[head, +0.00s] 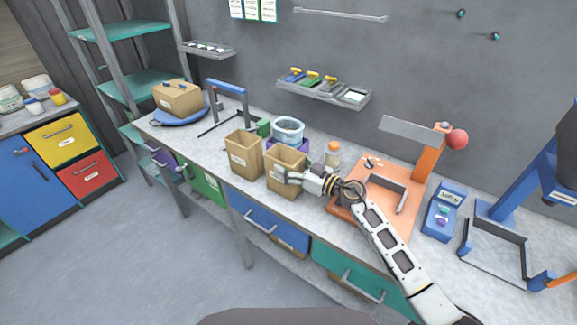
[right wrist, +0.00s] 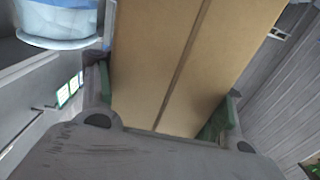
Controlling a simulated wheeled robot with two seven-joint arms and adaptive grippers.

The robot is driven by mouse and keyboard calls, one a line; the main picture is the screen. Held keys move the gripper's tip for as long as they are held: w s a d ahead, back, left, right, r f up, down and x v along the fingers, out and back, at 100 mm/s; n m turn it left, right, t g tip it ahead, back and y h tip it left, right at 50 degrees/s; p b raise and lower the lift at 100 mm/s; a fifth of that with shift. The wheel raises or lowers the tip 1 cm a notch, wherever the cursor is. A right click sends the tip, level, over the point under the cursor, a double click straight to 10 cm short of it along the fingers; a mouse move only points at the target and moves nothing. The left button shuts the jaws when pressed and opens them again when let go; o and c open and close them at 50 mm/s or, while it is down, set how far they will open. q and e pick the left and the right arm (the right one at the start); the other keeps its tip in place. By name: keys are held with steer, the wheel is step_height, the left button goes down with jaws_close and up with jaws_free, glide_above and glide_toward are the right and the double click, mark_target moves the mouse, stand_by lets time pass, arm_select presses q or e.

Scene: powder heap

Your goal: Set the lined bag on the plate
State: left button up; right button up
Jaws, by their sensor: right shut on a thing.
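Two open brown paper bags stand side by side near the bench's front edge, a left one (head: 243,155) and a right one (head: 284,160). I cannot make out a liner in either. My right gripper (head: 291,177) is shut on the right bag from its right side. In the right wrist view, its fingers (right wrist: 163,108) press both sides of the tan bag (right wrist: 180,60). The bag is upright; I cannot tell whether its bottom touches the bench. An orange base plate (head: 345,202) of a stand lies to its right, partly behind my arm. My left gripper is not in view.
A pale blue tub (head: 288,129) stands behind the bags, also in the right wrist view (right wrist: 58,25). A small jar (head: 333,155) is behind my gripper. The orange stand's post (head: 427,155) rises behind its plate. A blue scale-like box (head: 443,212) stands further right.

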steer(key=shift+f, duration=0.1)
steer(key=o, duration=0.6)
steer(key=shift+o, duration=1.7)
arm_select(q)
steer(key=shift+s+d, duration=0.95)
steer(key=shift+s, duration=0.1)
